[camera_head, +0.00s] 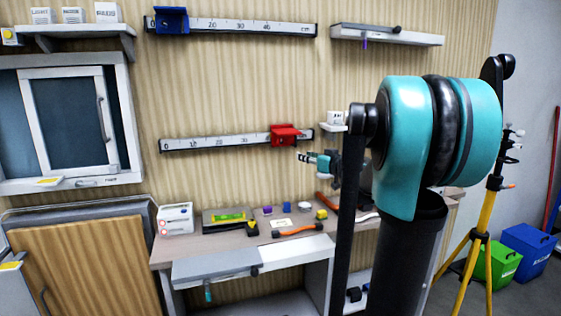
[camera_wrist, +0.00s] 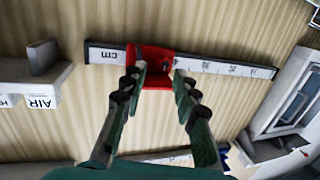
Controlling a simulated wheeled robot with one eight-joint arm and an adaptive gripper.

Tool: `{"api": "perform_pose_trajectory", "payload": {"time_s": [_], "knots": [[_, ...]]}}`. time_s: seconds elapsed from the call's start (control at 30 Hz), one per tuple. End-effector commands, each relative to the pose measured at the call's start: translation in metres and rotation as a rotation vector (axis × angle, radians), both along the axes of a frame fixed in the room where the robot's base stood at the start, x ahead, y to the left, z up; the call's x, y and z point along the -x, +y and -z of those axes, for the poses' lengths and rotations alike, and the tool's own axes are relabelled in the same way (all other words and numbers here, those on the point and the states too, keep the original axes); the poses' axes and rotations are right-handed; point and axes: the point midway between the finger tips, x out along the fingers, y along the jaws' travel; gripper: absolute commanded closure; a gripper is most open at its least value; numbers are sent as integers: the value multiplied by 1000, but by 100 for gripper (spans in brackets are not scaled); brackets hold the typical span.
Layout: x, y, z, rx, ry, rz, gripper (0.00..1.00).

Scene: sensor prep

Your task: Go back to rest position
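My gripper (camera_head: 304,158) is in front of the wall, just right of and below the red slider (camera_head: 285,135) on the lower wall ruler (camera_head: 215,143). In the wrist view my gripper (camera_wrist: 159,76) has its two fingers spread apart with nothing between them. The red slider (camera_wrist: 154,58) shows beyond the fingertips, near the "cm" end of the ruler (camera_wrist: 225,69). The fingers appear apart from it. My teal and black arm hides part of the wall and the workbench on the right.
An upper ruler (camera_head: 245,27) carries a blue slider (camera_head: 171,20). Below is a workbench (camera_head: 185,252) with several small items and a white box (camera_head: 175,219). A sliding window (camera_head: 70,120) is at left. A yellow tripod (camera_head: 468,262) and green (camera_head: 499,264) and blue bins (camera_head: 530,250) stand right.

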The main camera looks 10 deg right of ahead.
Motion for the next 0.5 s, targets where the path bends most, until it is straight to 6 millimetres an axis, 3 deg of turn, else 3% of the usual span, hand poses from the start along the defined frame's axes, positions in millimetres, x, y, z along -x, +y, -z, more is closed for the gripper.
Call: {"api": "perform_pose_trajectory", "payload": {"time_s": [0.1,0.23,0.37,0.5], "knots": [[40,40,46,15,141,-72,70],[95,75,109,44,350,-121,70],[157,91,173,86,568,-109,70],[228,86,240,147,797,-21,70]]}}
